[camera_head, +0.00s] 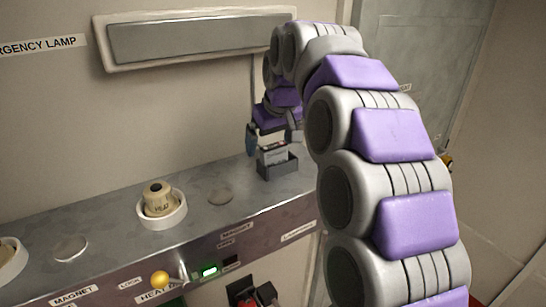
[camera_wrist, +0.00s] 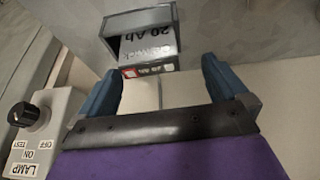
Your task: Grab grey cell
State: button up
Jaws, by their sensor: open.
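The grey cell (camera_head: 273,152) stands in a small dark grey open holder (camera_head: 279,167) on the metal counter in the head view. In the wrist view the cell (camera_wrist: 150,47) shows a label reading "20 Ah" upside down and a small red patch, with the holder's rim (camera_wrist: 140,18) beyond it. My gripper (camera_head: 273,138) is over the cell in the head view. In the wrist view my gripper (camera_wrist: 161,68) is open, with one blue finger on each side of the cell's near end. The fingers look apart from the cell; exact depth is hard to tell.
A beige cylinder marked "HEAT" (camera_head: 158,198) sits in a white ring (camera_head: 162,213) on the counter (camera_head: 110,222). A lamp panel (camera_head: 185,40) is on the wall behind my arm. A control box with a black knob (camera_wrist: 23,114) is at the left in the wrist view.

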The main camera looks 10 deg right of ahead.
aim_at(278, 146)
jog(key=d+f, duration=0.1)
jog(key=w+d+f, duration=0.1)
jog(key=f, duration=0.1)
jog(key=shift+d, duration=0.25)
jog(key=shift+a, duration=0.4)
jog(key=c, duration=1.2)
